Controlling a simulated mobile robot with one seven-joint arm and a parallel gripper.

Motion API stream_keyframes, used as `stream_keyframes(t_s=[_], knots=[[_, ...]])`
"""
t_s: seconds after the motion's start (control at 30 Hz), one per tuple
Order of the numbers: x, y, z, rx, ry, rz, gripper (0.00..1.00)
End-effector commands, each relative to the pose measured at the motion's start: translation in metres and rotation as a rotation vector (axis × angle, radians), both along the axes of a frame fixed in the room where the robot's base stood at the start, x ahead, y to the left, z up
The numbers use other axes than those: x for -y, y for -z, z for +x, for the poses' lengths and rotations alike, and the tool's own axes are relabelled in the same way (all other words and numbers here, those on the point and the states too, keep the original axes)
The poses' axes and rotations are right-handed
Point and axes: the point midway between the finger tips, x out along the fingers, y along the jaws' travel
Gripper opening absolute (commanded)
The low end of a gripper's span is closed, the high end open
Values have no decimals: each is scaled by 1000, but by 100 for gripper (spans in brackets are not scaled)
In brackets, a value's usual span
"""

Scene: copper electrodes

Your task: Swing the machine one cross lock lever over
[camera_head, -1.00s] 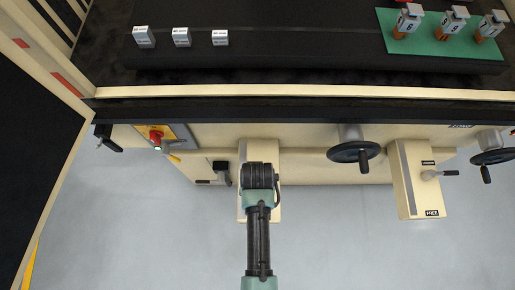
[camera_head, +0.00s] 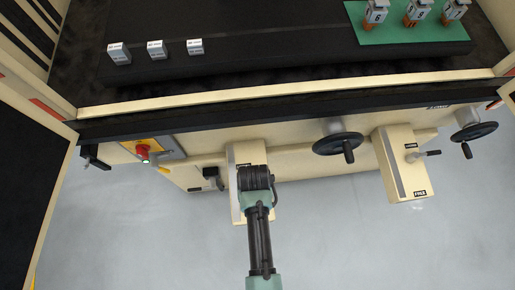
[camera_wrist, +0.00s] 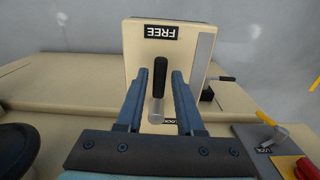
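The cross lock lever has a black grip (camera_wrist: 160,76) and a silver stem (camera_wrist: 157,110). It is on a cream box (camera_wrist: 140,38) with a FREE label (camera_wrist: 161,32) at one end and a LOCK label (camera_wrist: 160,120) at the other, partly behind my gripper. The grip points towards FREE. My gripper (camera_wrist: 158,82) is open, its two blue fingers on either side of the lever, with a gap visible on both sides. In the head view, my wrist covers most of this box (camera_head: 236,205), and the lever and fingertips are hidden.
A second box with a lever (camera_head: 395,165) stands to the right. Black handwheels (camera_head: 338,144) (camera_head: 474,132) stick out from the machine front. A red button (camera_head: 142,151) and a small black lever (camera_head: 211,174) are to the left. The grey floor in front is clear.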

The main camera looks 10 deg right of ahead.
Motion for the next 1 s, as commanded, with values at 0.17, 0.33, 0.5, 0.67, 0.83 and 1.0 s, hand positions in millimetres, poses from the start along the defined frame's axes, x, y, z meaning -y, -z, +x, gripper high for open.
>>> stream_keyframes(t_s=[0.17, 0.33, 0.5, 0.67, 0.83, 1.0], knots=[[0, 1, 0, -1, 1, 0, 49], [0, 0, 0, -1, 2, 0, 49], [0, -11, 0, -1, 3, 0, 49], [0, -26, 0, -1, 3, 0, 49], [0, -41, 0, -1, 3, 0, 49], [0, -56, 0, -1, 2, 0, 49]])
